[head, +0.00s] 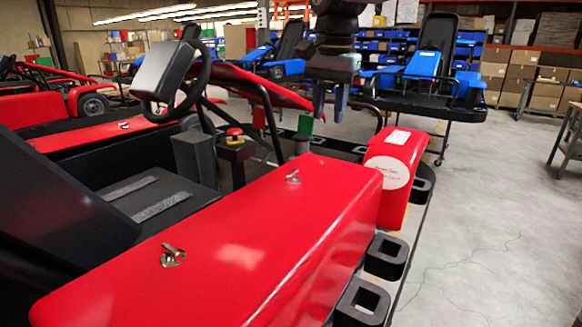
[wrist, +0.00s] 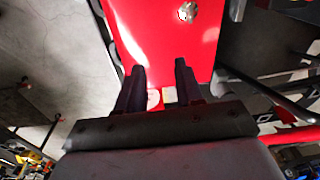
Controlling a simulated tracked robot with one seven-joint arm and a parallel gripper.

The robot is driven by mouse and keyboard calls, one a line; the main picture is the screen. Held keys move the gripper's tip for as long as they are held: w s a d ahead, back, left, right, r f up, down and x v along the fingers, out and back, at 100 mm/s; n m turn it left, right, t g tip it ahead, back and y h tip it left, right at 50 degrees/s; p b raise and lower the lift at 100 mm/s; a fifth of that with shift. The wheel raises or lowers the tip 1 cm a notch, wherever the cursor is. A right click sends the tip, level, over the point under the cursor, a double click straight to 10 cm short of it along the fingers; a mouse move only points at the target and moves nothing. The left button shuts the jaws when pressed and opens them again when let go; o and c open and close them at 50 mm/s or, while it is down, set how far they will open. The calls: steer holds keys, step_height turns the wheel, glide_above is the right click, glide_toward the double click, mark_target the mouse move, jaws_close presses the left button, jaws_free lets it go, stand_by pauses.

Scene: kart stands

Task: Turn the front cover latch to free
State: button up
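A long red cover (head: 250,240) lies along the near side of a kart. It bears two small silver latches. One latch (head: 292,177) is near its far end and the other latch (head: 172,256) is nearer to me. Which one the task calls the front latch is not marked. In the wrist view one silver latch (wrist: 188,12) shows on the red cover (wrist: 150,35), beyond my fingertips. My gripper (head: 330,108) hangs above and beyond the cover's far end, pointing down. Its fingers (wrist: 160,70) are apart with nothing between them, and it touches no latch.
A separate red box (head: 396,165) with a white round label stands at the cover's far end. A steering wheel (head: 187,75) and a red-topped button (head: 234,133) are to the left. Black square brackets (head: 386,256) line the right side. Grey floor (head: 490,230) is clear to the right.

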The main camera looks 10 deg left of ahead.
glide_above(293, 172)
steer(key=shift+m+g, duration=0.3)
steer(key=shift+m, duration=0.1)
step_height(293, 172, down, 14)
steer(key=shift+s+f, duration=0.1)
steer(key=shift+c, duration=0.3)
